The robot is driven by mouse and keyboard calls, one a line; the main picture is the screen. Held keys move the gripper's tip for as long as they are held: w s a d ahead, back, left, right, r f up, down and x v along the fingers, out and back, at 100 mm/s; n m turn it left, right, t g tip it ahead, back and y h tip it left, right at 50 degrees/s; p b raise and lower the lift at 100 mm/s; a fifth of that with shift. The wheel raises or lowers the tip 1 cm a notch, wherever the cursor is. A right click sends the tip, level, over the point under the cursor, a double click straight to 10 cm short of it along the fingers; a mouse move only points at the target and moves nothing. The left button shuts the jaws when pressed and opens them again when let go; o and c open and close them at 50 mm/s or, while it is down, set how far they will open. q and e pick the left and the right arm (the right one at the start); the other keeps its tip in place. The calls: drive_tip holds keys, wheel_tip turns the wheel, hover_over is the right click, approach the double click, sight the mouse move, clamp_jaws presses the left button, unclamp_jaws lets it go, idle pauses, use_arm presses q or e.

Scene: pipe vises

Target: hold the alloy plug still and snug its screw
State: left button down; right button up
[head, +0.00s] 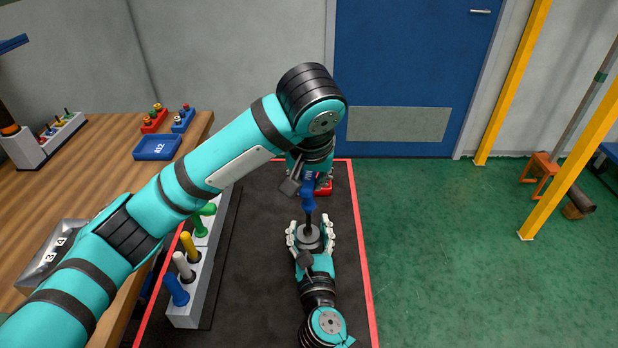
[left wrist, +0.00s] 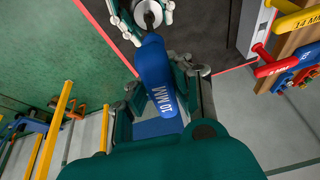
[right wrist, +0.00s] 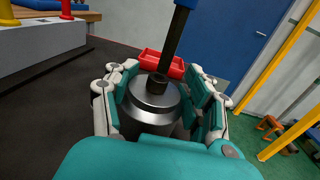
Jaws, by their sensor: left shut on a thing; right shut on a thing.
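The alloy plug (head: 309,240) is a grey metal cylinder standing upright. My right gripper (head: 311,226) is shut around it; in the right wrist view the fingers press both sides of the plug (right wrist: 153,108). My left gripper (head: 304,182) is above, shut on the blue handle of a driver (head: 308,197) marked 10 MM (left wrist: 158,78). The driver's dark shaft (right wrist: 172,52) points down, and its socket end meets the middle of the plug's top face. The screw is hidden under the socket.
A grey rack (head: 184,314) with blue, white, yellow and green handles stands left of the grippers. A red tray (head: 325,190) lies just beyond. A wooden bench (head: 110,185) holds a blue tray (head: 157,147).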

use_arm(q)
drive_tip(key=shift+n, duration=0.5)
drive_tip(key=shift+a+f, duration=0.1)
drive_tip(key=shift+f, duration=0.6)
idle(1.1)
drive_tip(key=m+h, duration=0.1)
drive_tip(key=m, duration=0.2)
drive_tip(key=shift+m, duration=0.4)
drive_tip(key=shift+f+m+h, duration=0.15)
drive_tip(key=shift+m+h, duration=0.15)
drive_tip(key=shift+m, duration=0.4)
drive_tip(key=shift+n, duration=0.5)
